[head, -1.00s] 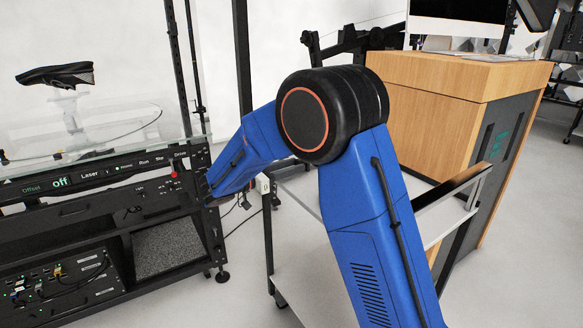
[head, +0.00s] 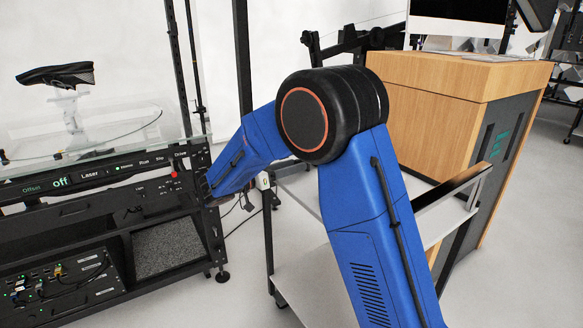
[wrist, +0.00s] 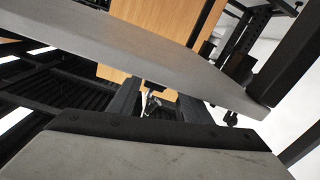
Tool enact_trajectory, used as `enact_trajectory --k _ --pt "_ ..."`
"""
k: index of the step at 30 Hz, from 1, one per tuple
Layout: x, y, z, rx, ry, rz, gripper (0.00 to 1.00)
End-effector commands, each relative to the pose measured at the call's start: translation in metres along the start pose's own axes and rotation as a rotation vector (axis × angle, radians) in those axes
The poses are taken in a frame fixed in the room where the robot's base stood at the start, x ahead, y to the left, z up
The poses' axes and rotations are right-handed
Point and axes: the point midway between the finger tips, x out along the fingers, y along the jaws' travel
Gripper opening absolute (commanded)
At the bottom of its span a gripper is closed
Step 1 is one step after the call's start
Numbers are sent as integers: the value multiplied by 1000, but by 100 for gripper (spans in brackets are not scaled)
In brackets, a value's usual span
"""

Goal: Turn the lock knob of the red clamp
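I cannot make out a red clamp or its lock knob in either view. The only red part I see is a small red button or knob (head: 175,174) on the front panel of the turntable rack. My blue arm reaches left towards that rack, and its far end is dark and partly hidden beside the rack's right corner. In the wrist view my gripper (wrist: 157,100) shows as two dark fingers standing apart. A small dark and whitish shape (wrist: 152,101) appears between them, too small to name; no hold on it shows.
The turntable rack (head: 75,200) carries a glass top and a dark shoe (head: 56,74) on a stand. A grey shelf or slab (wrist: 140,50) crosses the wrist view close by. A wooden cabinet (head: 430,120) and a white cart (head: 295,265) stand to the right. Open floor lies between rack and cart.

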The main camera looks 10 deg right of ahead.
Motion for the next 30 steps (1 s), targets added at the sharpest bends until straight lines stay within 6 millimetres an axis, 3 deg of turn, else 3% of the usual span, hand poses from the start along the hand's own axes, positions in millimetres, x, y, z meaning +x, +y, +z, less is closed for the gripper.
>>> enact_trajectory --k 9,14,30 --pt "-1 0 0 1 0 0 48" --pt "-12 0 0 1 0 -1 48" --pt "-116 -1 0 0 0 -3 48"
